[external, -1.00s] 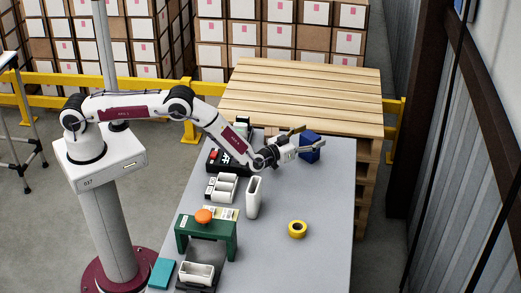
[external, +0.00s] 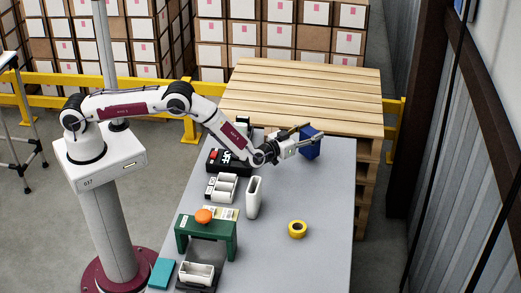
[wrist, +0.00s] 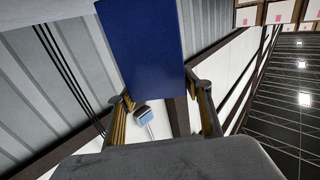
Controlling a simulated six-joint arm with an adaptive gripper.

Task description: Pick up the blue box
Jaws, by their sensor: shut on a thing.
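The blue box (external: 309,144) is at the far right end of the grey table in the external view. My gripper (external: 308,138) is shut on it, with a finger on either side. In the wrist view the blue box (wrist: 143,45) fills the upper middle, between the two fingers of my gripper (wrist: 163,100). The box looks tilted in the external view. Its underside is hard to make out, so its exact height over the table is unclear.
A yellow tape roll (external: 298,229), a white upright container (external: 253,198) and a green stand with an orange knob (external: 207,236) are on the grey table (external: 325,260). A wooden pallet stack (external: 300,90) stands behind the table's far edge. The table's right side is mostly clear.

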